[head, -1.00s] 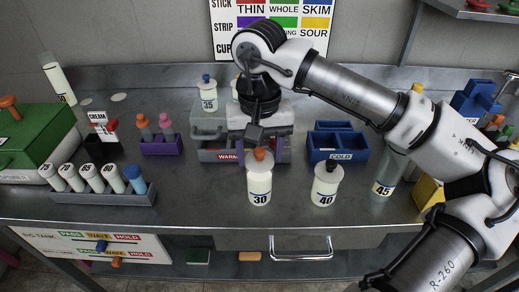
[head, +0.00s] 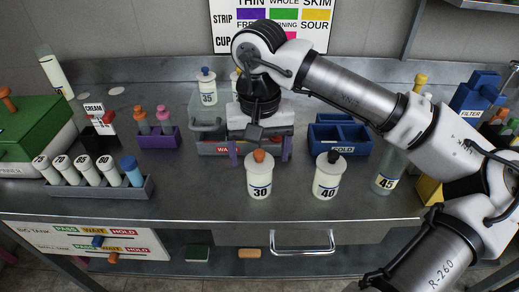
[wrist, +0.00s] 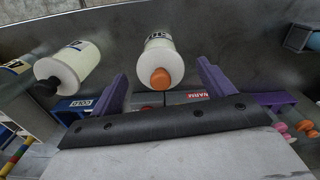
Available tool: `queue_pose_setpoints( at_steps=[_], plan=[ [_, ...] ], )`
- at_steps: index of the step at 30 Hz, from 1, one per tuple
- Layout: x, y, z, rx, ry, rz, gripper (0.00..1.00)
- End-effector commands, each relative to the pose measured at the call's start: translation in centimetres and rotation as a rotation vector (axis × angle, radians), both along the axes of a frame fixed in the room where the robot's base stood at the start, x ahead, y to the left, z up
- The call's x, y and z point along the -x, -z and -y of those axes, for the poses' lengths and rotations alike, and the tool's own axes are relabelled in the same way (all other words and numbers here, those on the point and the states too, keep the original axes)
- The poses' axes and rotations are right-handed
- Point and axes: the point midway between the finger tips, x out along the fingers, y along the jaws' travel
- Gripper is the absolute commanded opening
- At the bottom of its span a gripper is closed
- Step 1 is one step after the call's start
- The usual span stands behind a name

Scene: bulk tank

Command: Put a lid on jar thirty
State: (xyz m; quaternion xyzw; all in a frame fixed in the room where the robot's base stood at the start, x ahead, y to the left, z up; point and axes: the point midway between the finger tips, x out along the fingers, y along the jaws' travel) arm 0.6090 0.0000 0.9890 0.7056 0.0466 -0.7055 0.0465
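Jar 30 (head: 259,186) stands upright near the front edge of the steel counter, with a pale top and an orange knob (head: 260,156) on it. In the wrist view the jar (wrist: 160,52) shows its end with the orange knob (wrist: 160,79) facing me. My gripper (head: 261,150) is open and empty, its purple fingers spread just behind the jar in the head view. In the wrist view my gripper (wrist: 163,80) has a finger on either side of the knob, apart from it. Contact is not visible.
Jar 40 (head: 326,184) with a dark knob stands to the right, jar 45 (head: 386,178) beyond it. A rack of tubes (head: 100,188) is at left. Counter between jar 30 and the rack is clear.

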Motion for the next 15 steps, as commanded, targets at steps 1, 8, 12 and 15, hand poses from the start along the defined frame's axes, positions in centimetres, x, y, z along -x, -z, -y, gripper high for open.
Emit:
queue_pose_setpoints(
  at_steps=[1, 8, 12, 15],
  plan=[
    [0.0, 0.0, 0.0, 0.0, 0.0, 0.0, 0.8],
    [0.0, -0.1, 0.0, 0.0, 0.0, 0.0, 0.8],
    [-0.1, -1.3, 0.0, 0.0, 0.001, 0.002, 0.8],
    [0.0, -3.2, 0.0, 0.0, 0.001, 0.002, 0.8]
  ],
)
